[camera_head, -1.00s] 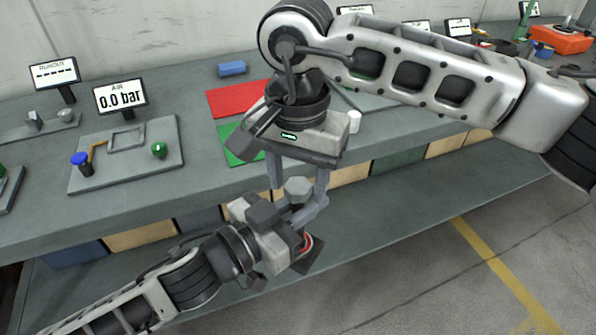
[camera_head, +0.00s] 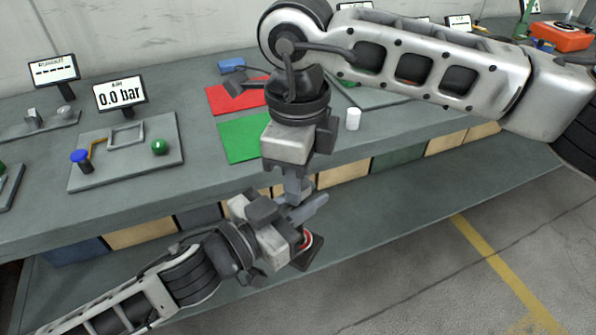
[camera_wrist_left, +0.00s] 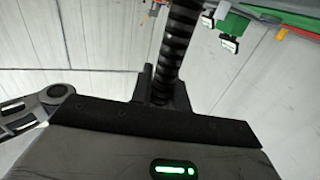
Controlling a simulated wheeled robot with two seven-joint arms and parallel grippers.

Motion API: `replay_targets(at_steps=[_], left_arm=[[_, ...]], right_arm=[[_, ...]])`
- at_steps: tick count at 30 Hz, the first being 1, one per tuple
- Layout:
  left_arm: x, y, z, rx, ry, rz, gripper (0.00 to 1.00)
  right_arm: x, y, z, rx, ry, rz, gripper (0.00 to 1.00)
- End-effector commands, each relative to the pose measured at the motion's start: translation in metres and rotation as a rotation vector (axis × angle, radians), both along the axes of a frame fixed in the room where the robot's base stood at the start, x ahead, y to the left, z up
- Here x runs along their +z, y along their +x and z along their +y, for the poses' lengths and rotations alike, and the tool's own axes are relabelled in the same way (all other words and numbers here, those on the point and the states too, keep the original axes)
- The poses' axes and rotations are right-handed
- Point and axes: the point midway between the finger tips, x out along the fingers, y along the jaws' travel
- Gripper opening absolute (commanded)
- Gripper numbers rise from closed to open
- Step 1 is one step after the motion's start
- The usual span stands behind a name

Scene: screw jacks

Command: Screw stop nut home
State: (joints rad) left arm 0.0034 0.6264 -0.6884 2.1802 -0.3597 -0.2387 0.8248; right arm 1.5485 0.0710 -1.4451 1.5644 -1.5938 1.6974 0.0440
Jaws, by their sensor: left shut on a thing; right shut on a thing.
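My left gripper (camera_head: 282,215) comes in from the lower left, in front of the bench edge. In the left wrist view a dark threaded spindle (camera_wrist_left: 178,50) stands between its jaws, which are shut on it. My right gripper (camera_head: 299,194) reaches down from above, and its grey fingers meet the left gripper's end. It is shut on a piece that its fingers hide, seemingly the grey hexagonal stop nut. How far the nut sits along the thread cannot be seen.
The bench (camera_head: 210,180) behind holds a red mat (camera_head: 228,98), a green mat (camera_head: 240,138), a white cylinder (camera_head: 353,119) and a fixture plate (camera_head: 130,168) beside the AIR display (camera_head: 120,95), reading 0.0 bar. Open floor (camera_head: 420,270) lies at the right.

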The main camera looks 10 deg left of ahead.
Motion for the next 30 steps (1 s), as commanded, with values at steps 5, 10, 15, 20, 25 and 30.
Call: replay_targets(at_steps=[5, 10, 15, 20, 25, 30], left_arm=[[0.0043, -0.0007, -0.0015, -0.005, -0.006, -0.01, 0.0], [0.0043, -0.0009, -0.0017, -0.006, -0.006, -0.01, 0.0], [0.0044, -0.0011, -0.0018, -0.006, -0.006, -0.01, 0.0], [0.0045, -0.0012, -0.0019, -0.007, -0.006, -0.01, 0.0], [0.0044, -0.0007, -0.0015, -0.005, -0.006, -0.01, 0.0], [0.0044, -0.0005, -0.0012, -0.004, -0.006, -0.01, 0.0]], right_arm=[[0.0006, 0.0, 0.001, -0.457, 0.004, -0.002, 0.03], [0.0002, 0.0002, 0.0009, -0.862, 0.004, -0.003, 0.03], [0.0002, 0.0005, 0.0008, -1.031, 0.005, -0.004, 0.03], [0.0003, 0.0006, 0.0008, -1.029, 0.005, -0.004, 0.5], [0.0001, 0.0004, 0.0006, -1.027, 0.003, -0.003, 0.52], [0.0021, 0.0005, 0.0005, -1.027, 0.003, -0.004, 0.52]])
